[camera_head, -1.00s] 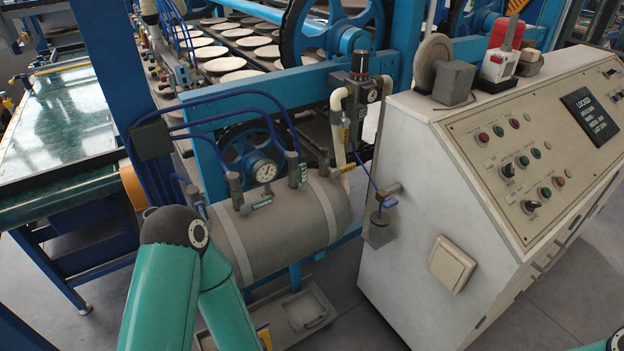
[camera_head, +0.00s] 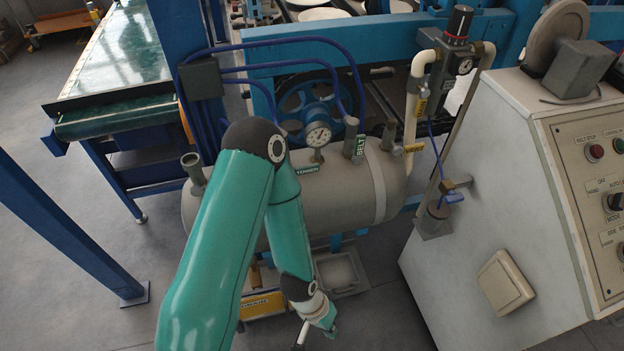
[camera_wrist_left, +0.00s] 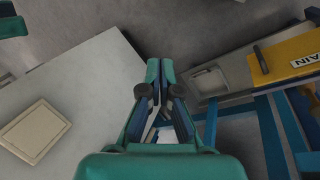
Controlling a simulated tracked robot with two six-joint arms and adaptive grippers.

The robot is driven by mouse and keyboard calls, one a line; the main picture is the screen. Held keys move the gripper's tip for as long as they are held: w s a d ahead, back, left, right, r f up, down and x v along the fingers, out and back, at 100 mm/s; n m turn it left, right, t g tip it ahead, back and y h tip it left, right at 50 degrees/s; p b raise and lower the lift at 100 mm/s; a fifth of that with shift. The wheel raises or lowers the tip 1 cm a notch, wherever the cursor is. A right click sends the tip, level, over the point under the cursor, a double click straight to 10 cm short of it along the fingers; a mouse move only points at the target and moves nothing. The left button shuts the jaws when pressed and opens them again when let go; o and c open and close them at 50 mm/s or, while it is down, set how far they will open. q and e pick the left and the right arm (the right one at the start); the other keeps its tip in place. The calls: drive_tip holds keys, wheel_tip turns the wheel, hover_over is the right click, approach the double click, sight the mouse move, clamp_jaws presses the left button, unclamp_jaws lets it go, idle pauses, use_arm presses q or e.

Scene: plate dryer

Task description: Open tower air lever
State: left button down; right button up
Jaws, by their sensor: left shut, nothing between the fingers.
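The grey air tank (camera_head: 352,190) lies in the middle of the head view. A green tag marked TOWER (camera_head: 307,168) sits on its upper front, below the round gauge (camera_head: 318,135). I cannot tell whether this tag is itself the lever. A green BELT tag (camera_head: 360,146) stands upright to its right. My left arm crosses in front of the tank's left part and hides some of it. My right gripper is not in view.
A blue-handled valve (camera_head: 453,197) is by the white control cabinet (camera_head: 490,190).

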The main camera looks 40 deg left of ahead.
use_arm(q)
drive_tip(key=s+d+r+m+g+b, duration=0.2)
drive_tip(key=m+b, duration=0.1)
drive_tip(key=m, duration=0.4)
drive_tip(key=m+t+y+b, duration=0.7)
drive_tip(key=m+t+y, duration=0.6)
drive_tip(key=m, duration=0.8)
approach(311, 192)
wheel_tip(311, 192, up, 4)
drive_tip(key=w+d+g+y, duration=0.1)
drive_tip(key=g+y, duration=0.1)
drive_tip(key=shift+w+d+r, duration=0.15)
drive_tip(key=shift+w, duration=0.1)
drive_tip(key=x, duration=1)
